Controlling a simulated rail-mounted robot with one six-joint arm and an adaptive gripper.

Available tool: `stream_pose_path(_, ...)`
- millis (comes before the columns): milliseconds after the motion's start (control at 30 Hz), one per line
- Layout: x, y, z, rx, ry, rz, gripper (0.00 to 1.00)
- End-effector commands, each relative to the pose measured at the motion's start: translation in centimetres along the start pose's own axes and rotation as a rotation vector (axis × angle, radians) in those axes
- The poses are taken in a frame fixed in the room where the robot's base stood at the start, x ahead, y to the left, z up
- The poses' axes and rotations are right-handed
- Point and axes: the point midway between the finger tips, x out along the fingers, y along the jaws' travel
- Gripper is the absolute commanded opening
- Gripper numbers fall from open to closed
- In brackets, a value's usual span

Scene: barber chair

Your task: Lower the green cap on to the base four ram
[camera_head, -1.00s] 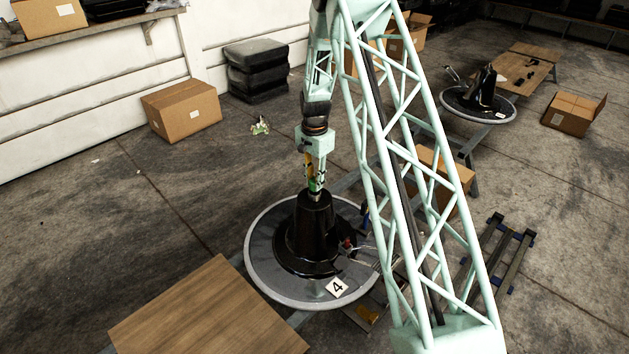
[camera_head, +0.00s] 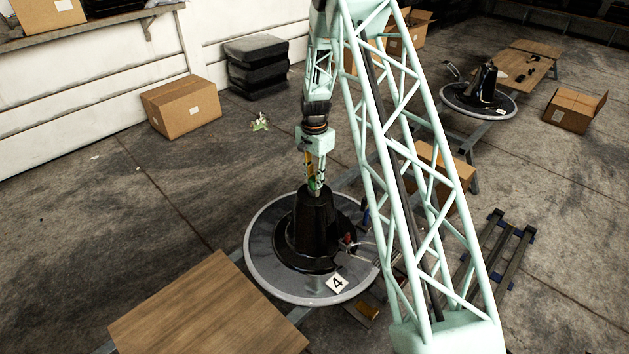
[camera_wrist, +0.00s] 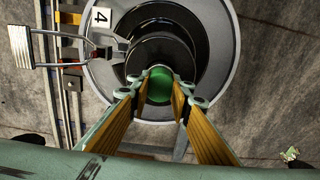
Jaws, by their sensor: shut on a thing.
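The base four (camera_head: 256,272) is a round grey disc with a tag marked 4 and a black cone-shaped column, the ram (camera_head: 316,225), standing upright at its middle. My gripper (camera_head: 315,188) points down right over the ram's top. In the wrist view my gripper (camera_wrist: 160,88) is shut on the green cap (camera_wrist: 159,84), which sits between the two fingertips over the dark column (camera_wrist: 165,55). Only a little green shows in the head view. Whether the cap touches the ram's top, I cannot tell.
A bent metal lever or footrest (camera_wrist: 38,46) sticks out beside the base. A wooden board (camera_head: 205,310) lies at front left. A cardboard box (camera_head: 182,106) and stacked black cushions (camera_head: 257,68) stand behind. A second base (camera_head: 480,100) stands at back right.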

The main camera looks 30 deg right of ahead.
Motion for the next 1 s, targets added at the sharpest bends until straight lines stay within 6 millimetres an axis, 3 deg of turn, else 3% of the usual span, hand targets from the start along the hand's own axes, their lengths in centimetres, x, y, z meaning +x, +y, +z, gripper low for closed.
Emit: stream_pose_path(1000, 0.93, 0.01, 0.0, 0.0, 0.0, 0.0, 0.13)
